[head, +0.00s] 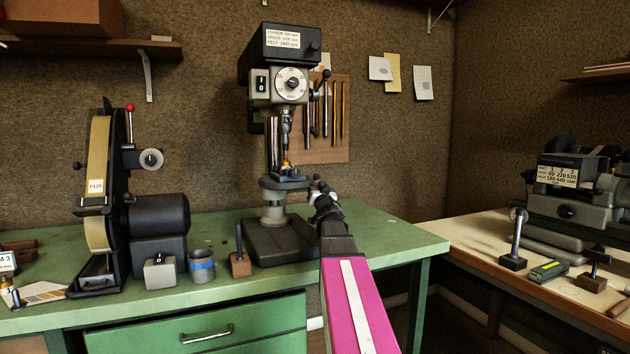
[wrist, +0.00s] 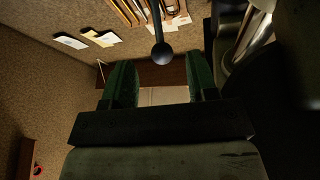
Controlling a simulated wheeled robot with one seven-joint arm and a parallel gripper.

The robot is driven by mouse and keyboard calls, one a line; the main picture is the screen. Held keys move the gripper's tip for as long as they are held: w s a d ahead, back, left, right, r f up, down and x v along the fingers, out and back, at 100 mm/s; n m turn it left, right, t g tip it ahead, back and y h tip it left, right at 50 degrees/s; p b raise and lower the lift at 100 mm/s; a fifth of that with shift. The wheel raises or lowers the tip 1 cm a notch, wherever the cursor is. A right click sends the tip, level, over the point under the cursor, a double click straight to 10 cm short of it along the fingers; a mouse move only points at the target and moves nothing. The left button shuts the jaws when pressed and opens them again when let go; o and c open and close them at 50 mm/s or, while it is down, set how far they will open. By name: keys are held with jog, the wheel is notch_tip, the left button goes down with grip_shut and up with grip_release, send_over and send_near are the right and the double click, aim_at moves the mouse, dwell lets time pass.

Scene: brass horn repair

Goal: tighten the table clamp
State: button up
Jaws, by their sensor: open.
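The drill press (head: 278,120) stands on the green bench, with its small work table (head: 286,184) on the column above the black base. My arm reaches in from the front, and my gripper (head: 318,188) is just right of the work table. In the wrist view, my gripper (wrist: 160,84) is open with two green fingers apart and nothing between them. A dark lever with a round black knob (wrist: 163,53) shows beyond the fingertips, near the middle of the gap. I cannot tell whether this is the table clamp. The clamp is not clearly visible in the head view.
A belt sander (head: 100,200) stands left on the green bench (head: 380,232). A grey box (head: 160,271), a blue-banded cup (head: 202,266) and a wooden block with a post (head: 240,264) sit along its front. A lathe-like machine (head: 570,205) stands on the right bench.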

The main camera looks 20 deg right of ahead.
aim_at(315, 179)
jog(key=x, duration=0.6)
jog(key=shift+w, duration=0.2)
